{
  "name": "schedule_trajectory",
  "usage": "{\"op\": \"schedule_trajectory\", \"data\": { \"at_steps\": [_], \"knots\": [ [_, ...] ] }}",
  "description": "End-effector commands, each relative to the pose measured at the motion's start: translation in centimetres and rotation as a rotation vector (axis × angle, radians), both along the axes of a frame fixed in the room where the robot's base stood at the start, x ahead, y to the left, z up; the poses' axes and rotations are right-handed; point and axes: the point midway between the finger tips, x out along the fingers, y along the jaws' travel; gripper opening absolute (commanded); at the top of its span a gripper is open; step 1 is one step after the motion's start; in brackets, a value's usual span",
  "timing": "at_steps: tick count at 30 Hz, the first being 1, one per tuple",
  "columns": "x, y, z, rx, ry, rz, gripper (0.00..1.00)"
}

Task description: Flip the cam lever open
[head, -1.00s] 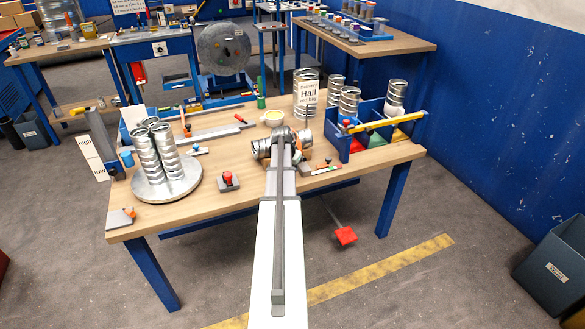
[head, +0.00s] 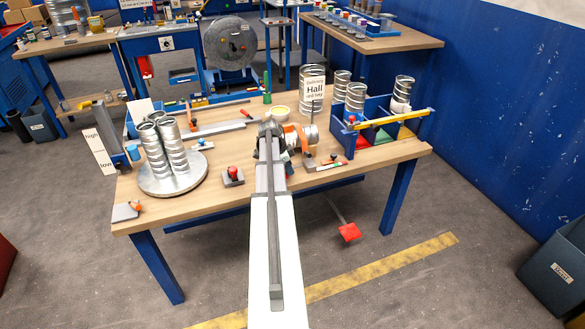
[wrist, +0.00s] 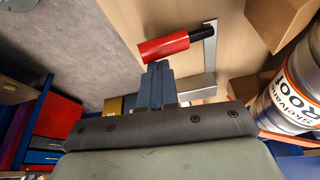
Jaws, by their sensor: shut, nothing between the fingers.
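The cam lever shows in the wrist view as a red cylindrical handle (wrist: 163,48) with a black end, beside a flat grey metal bracket (wrist: 210,58). My gripper (wrist: 157,68) has its blue fingers together and empty. The fingertips are at the lower edge of the red handle; I cannot tell whether they touch it. In the head view my arm reaches over the table and hides the fingertips; I cannot pick out the lever there.
A round turntable (head: 178,186) carries several upright ducts at left. A red-knobbed block (head: 233,176) sits left of my arm. A blue divided bin (head: 372,135) and more ducts stand at right. Brown blocks (wrist: 282,22) are near the lever.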

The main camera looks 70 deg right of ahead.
Motion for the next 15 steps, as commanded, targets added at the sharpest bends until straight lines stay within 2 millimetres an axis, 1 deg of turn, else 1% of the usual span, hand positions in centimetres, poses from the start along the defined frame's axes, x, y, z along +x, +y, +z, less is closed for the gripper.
{"op": "schedule_trajectory", "data": {
  "at_steps": [7, 15],
  "knots": [
    [0.84, 0.62, 0.0, 0.001, -0.001, -0.163, 0.0],
    [1.3, 1.05, 0.0, 0.0, -0.001, -0.155, 0.0]
  ]
}}
